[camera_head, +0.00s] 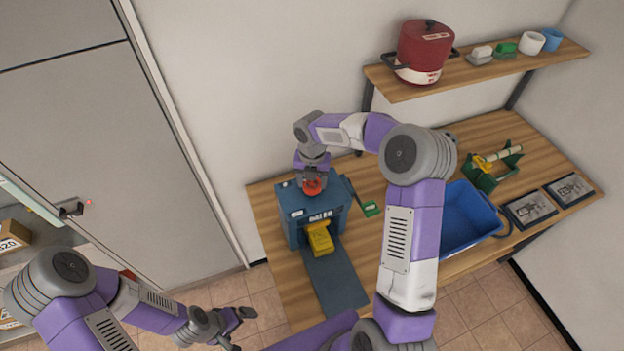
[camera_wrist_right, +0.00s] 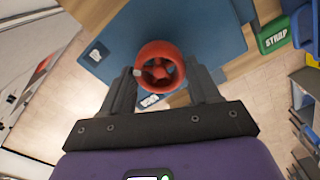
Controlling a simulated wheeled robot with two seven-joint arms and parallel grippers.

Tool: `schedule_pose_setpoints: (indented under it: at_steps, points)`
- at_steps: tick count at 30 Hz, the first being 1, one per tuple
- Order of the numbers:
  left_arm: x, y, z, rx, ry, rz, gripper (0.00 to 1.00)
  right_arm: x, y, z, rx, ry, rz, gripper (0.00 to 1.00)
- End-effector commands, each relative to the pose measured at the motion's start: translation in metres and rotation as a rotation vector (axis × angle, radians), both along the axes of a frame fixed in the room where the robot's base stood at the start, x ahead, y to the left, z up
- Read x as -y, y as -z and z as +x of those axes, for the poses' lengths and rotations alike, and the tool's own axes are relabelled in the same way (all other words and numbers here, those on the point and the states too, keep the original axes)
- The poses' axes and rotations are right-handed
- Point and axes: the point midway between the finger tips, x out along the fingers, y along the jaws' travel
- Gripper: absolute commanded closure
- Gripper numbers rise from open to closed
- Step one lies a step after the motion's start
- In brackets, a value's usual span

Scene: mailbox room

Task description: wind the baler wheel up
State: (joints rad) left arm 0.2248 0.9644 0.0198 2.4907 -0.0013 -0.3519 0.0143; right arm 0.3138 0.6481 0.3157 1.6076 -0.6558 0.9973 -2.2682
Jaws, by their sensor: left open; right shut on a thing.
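The blue baler (camera_head: 300,222) stands on the wooden table with a dark ramp (camera_head: 337,283) at its front. A yellow block (camera_head: 320,240) sits in its front opening. The red baler wheel (camera_wrist_right: 160,66) is on the baler's top; it also shows in the head view (camera_head: 312,187). My right gripper (camera_wrist_right: 161,75) is over the wheel from above, its two fingers on either side of the rim, shut on it. My left gripper (camera_head: 232,324) is open and empty, low in front of the table's left side, over the floor.
A blue bin (camera_head: 465,222), a green holder (camera_head: 488,175) with a roll and two dark picture panels (camera_head: 530,208) are further right. A shelf above holds a red pot (camera_head: 424,52) and cups.

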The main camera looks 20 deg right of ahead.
Motion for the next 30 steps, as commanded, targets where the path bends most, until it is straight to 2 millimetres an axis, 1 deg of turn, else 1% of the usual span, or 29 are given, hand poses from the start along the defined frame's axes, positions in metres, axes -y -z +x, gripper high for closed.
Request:
schedule_pose_setpoints:
  at_steps: [6, 17, 18, 22, 30]
  points:
    - [0.0, -0.0001, 0.0, 0.0, 0.0, 0.0, 0.0, 0.0007, -0.0008, 0.0009, 0.004, -0.031, -0.001, 0.7]
    - [0.0, -0.0001, 0.0, 0.0, 0.0, 0.0, 0.0, 0.0004, -0.0009, 0.0009, 0.003, -0.036, -0.002, 0.7]
    - [0.0, -0.0001, 0.0, 0.0, 0.0, 0.0, 0.0, 0.0004, -0.0009, 0.0008, 0.003, -0.036, -0.002, 0.34]
    - [0.0, -0.0001, 0.0, 0.0, 0.0, 0.0, 0.0, 0.0002, -0.0007, 0.0007, 0.003, -0.035, -0.002, 0.15]
    - [0.0, 0.0, 0.0, 0.0, 0.0, 0.0, 0.0, 0.0001, -0.0007, 0.0004, 0.001, -0.033, -0.001, 0.14]
